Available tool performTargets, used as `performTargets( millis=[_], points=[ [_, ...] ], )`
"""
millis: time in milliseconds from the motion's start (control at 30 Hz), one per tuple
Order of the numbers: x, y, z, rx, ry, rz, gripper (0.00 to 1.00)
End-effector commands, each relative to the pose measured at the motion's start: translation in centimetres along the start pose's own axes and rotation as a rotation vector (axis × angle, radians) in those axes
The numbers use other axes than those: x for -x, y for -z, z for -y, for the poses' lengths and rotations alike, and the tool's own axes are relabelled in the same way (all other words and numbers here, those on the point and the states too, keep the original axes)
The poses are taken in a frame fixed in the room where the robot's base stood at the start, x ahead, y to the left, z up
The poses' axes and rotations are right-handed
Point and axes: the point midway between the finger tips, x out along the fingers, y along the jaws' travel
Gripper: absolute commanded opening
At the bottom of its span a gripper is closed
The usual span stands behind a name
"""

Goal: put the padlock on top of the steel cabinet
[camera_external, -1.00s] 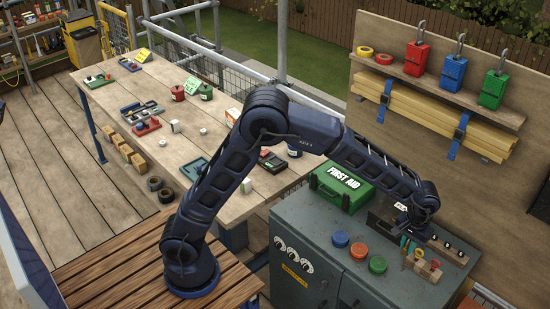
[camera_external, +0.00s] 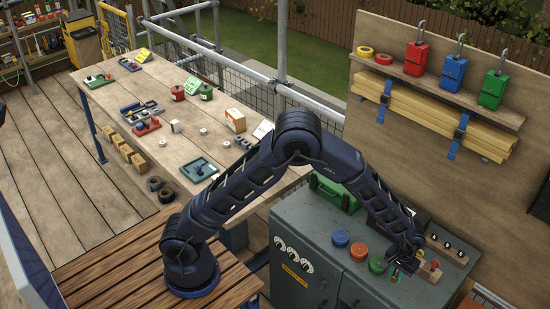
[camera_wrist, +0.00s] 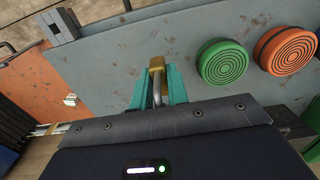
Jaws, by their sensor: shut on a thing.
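My gripper (camera_wrist: 158,92) has teal fingers shut on the padlock (camera_wrist: 157,64), which has a brass body and a steel shackle between the fingers. In the external view my gripper (camera_external: 398,272) is low over the right front part of the steel cabinet (camera_external: 312,222), beside the green button. The wrist view shows the cabinet's worn grey top (camera_wrist: 125,55) around the padlock. I cannot tell whether the padlock touches the top. The padlock is too small and covered to make out in the external view.
Green (camera_external: 378,265), orange (camera_external: 358,251) and blue (camera_external: 341,238) buttons stand on the cabinet near my gripper. A wooden block with tools (camera_external: 429,270) is to its right. A green case (camera_external: 335,192) is partly behind my arm. Red, blue and green lock-shaped things stand on the shelf (camera_external: 430,84).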

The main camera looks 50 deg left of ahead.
Motion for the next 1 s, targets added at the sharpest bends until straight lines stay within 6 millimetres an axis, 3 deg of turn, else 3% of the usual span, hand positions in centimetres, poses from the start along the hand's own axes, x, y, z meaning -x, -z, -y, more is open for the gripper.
performTargets(
  millis=[233, 633, 667, 767, 1000],
  points=[
    [-3.3, -0.1, 0.1, 0.000, 0.002, 0.002, 0.00],
    [-3.7, 0.0, 0.0, 0.000, 0.001, 0.001, 0.00],
    [-3.8, 0.0, 0.0, 0.000, 0.001, 0.001, 0.18],
    [-3.7, 0.0, 0.0, 0.000, 0.001, 0.001, 0.38],
    [-3.7, 0.0, 0.0, 0.000, 0.001, 0.001, 0.38]
  ],
)
